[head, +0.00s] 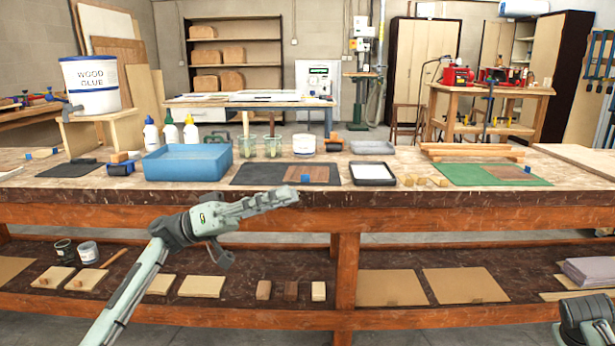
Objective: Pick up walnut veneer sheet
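A brown wood-grained sheet (320,174), which looks like walnut veneer, lies flat on the right part of a black mat (262,174) on the workbench. A small blue block (305,178) sits at its front edge. A second brown sheet (508,173) lies on a green mat (460,173) to the right. I cannot tell the two woods apart for certain. My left gripper (287,196) is in front of the bench edge, below and left of the first sheet, apart from it and seen from the side. Its finger gap is hidden. Only a piece of my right arm shows at bottom right.
A blue tub (188,161) stands left of the black mat, a black-rimmed tray (371,173) right of it. Jars (273,146) and a white pot (304,145) stand behind. Small wood blocks (421,180) lie between tray and green mat. The bench's front edge (340,197) lies before them.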

